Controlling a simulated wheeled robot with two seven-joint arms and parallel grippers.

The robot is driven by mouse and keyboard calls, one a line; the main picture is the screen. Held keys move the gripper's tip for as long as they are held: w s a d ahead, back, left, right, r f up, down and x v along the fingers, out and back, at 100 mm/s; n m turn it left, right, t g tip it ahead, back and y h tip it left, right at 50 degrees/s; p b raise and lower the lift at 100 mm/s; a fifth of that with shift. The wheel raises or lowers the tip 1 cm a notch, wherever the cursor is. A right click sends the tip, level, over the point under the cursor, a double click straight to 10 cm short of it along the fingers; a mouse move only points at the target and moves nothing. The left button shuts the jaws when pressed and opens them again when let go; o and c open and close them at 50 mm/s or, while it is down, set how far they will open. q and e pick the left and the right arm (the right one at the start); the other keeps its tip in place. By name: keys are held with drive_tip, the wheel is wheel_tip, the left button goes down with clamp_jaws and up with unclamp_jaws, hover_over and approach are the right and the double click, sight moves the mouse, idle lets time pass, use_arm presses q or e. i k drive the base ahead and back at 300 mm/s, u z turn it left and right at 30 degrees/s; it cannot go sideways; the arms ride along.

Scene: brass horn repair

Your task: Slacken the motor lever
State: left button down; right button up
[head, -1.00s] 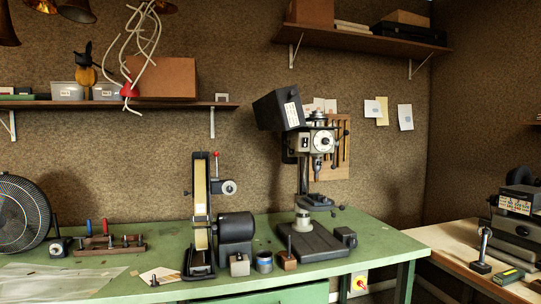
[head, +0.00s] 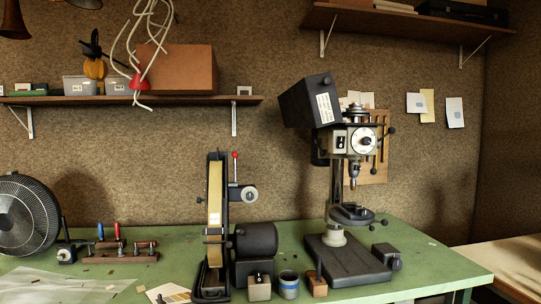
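A drill press (head: 337,190) stands on the right part of the green bench. Its black belt cover (head: 308,101) sits tilted at the top left of the head, above a white dial (head: 361,141). A dark arm with a round black knob (head: 391,130) sticks out to the right of the head. A belt grinder (head: 215,200) stands to its left, with an upright red-knobbed lever (head: 235,157) and a dark motor (head: 255,240). I cannot tell for sure which of these is the motor lever. Neither of my grippers is in view.
The green bench (head: 440,268) has small blocks and a blue-banded can (head: 289,285) along its front. A fan (head: 25,215) and a tool rack (head: 125,250) stand at the left. Wall shelves (head: 150,100) hang above. A wooden bench (head: 510,262) is at the right.

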sight(322, 153)
drive_tip(key=u, duration=0.1)
drive_tip(key=i, duration=0.75)
drive_tip(key=z, duration=0.8)
drive_tip(key=i, duration=0.6)
drive_tip(key=z, duration=0.8)
